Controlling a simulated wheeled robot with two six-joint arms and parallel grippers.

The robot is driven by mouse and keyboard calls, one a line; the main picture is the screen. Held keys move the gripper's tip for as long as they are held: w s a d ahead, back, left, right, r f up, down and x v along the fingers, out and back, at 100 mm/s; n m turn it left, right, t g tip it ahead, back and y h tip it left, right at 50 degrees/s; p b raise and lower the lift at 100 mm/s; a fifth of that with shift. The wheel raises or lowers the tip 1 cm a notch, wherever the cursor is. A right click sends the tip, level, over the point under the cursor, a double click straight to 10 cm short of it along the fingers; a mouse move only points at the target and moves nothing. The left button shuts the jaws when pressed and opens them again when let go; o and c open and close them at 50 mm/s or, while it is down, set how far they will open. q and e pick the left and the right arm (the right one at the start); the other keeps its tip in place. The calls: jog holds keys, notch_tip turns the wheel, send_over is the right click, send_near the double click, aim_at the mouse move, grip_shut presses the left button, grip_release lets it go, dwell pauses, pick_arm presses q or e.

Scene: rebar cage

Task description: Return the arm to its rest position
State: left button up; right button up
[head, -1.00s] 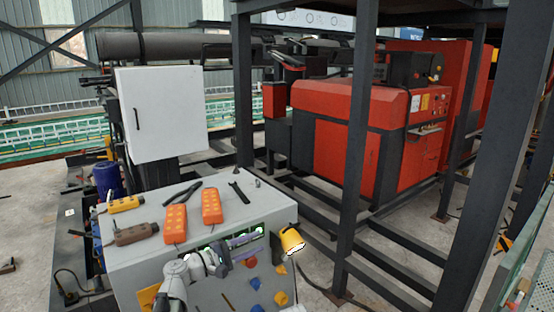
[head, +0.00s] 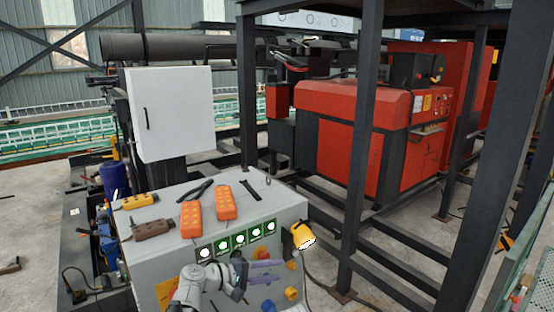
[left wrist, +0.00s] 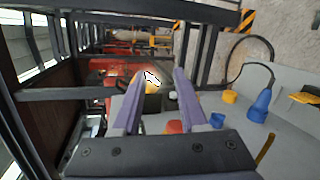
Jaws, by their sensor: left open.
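My left arm (head: 200,279), white and grey, rises from the bottom of the head view in front of the grey control console. Its left gripper (head: 264,271) has purple fingers that point right, below the row of lit green-framed buttons (head: 238,240). The fingers are apart with nothing between them. In the left wrist view the left gripper (left wrist: 160,76) also shows open and empty, both fingers pointing away from the camera. My right gripper is in neither view.
The grey console (head: 150,266) carries orange pendants (head: 226,202), tools and a yellow lamp (head: 303,236) at its right corner. Blue and yellow knobs (head: 291,293) sit on its front near the gripper. A dark steel frame post (head: 362,150) stands to the right, before a red machine (head: 335,135).

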pick_arm(q)
jog(key=s+d+f+m+g+y, duration=0.4)
jog(key=s+f+m+g+y, duration=0.25)
jog(key=s+f, duration=0.6)
jog(key=s+a+f+m+y, duration=0.4)
jog(key=s+a+m+y, duration=0.1)
jog(key=s+a+y, duration=0.3)
jog(key=shift+s+a+g, duration=0.15)
jog(key=shift+s+g, duration=0.2)
jog(key=shift+s, duration=0.25)
dwell(1.0)
